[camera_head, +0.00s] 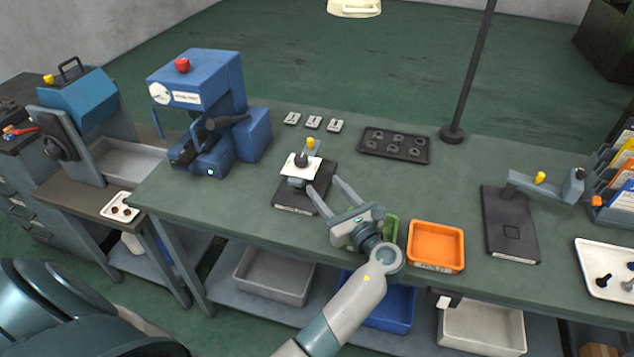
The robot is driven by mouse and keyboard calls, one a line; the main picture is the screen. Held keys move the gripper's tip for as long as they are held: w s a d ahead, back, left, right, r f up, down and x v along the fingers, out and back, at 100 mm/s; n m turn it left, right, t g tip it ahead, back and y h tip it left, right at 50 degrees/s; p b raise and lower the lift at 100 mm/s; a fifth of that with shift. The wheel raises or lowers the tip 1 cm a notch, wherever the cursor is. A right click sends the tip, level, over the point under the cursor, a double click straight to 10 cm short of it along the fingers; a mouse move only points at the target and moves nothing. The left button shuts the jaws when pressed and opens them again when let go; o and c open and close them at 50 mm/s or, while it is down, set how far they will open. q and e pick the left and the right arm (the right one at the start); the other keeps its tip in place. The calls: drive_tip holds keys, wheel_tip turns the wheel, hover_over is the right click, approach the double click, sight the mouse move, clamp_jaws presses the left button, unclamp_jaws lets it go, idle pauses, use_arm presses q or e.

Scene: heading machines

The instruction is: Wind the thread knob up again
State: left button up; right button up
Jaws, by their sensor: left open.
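A small fixture stands on the green bench on a dark base plate (290,205). It carries a white plate (296,168) with a small black knob (301,160) on it, and a yellow knob (310,143) rises behind. I cannot tell which of these is the thread knob, nor how far it is wound. My left gripper (323,184) is open, its two fingers pointing up the picture toward the fixture, just to its right. The near finger overlaps the base plate in view; nothing shows between the fingers. My right gripper is not in view.
A blue machine with a red button (182,65) stands on the left. A dark tray of rings (394,158) lies behind my gripper, an orange bin (436,246) to its right. Another dark fixture (510,238) with a yellow knob stands further right. A black pole (465,90) rises at the back edge.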

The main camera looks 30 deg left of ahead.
use_arm(q)
drive_tip(key=shift+b+v, duration=0.3)
drive_tip(key=shift+v, duration=1.25)
